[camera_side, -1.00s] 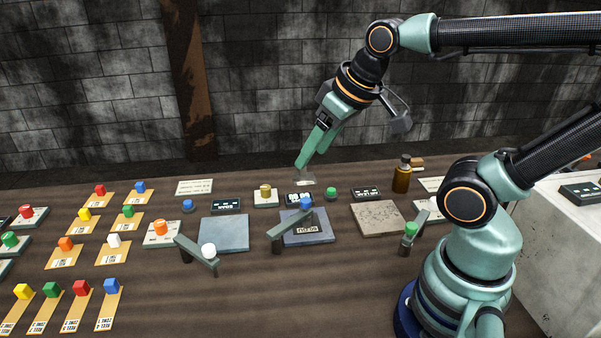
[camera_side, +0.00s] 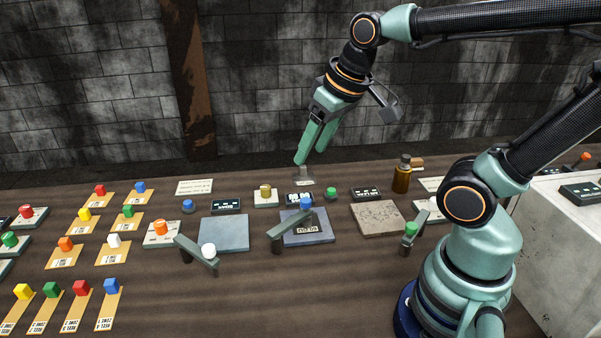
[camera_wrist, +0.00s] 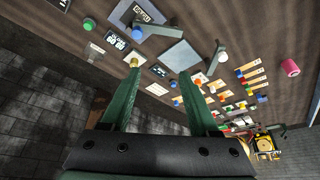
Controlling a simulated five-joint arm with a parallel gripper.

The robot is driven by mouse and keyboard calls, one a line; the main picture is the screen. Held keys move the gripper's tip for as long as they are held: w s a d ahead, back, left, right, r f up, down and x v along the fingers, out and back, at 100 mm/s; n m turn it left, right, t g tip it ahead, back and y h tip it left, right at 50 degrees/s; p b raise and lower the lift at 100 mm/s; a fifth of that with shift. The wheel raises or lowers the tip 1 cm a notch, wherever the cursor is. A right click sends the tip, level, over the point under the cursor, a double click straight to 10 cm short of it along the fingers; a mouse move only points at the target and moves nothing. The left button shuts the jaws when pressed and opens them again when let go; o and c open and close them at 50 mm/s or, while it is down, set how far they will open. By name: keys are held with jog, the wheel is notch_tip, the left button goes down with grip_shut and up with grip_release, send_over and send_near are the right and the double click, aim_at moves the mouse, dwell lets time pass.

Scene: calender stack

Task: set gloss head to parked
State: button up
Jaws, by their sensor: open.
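Three lever arms with ball knobs stand along the front of the plates: one with a white knob (camera_side: 208,250), one with a blue knob (camera_side: 306,202) and one with a green knob (camera_side: 411,228). The blue-knobbed lever reaches over a labelled blue plate (camera_side: 322,235). My gripper (camera_side: 310,158) is open and empty, above the back of the table, over a small grey upright piece (camera_side: 304,176). In the wrist view its two fingers (camera_wrist: 160,70) are spread, with nothing between them.
A grey plate (camera_side: 223,234) and a stone plate (camera_side: 379,218) flank the blue plate. Behind them are a brass knob (camera_side: 265,190), a green button (camera_side: 331,193) and dark displays. A brown bottle (camera_side: 402,175) stands right. Several coloured blocks on tags fill the left.

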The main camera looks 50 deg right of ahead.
aim_at(306, 200)
jog(key=w+d+f+m+g, duration=0.4)
jog(key=w+d+f+g, duration=0.1)
jog(key=w+d, duration=0.1)
notch_tip(306, 200, down, 12)
jog(key=shift+s+a+r, duration=0.15)
dwell(0.5)
grip_shut()
dwell(1.3)
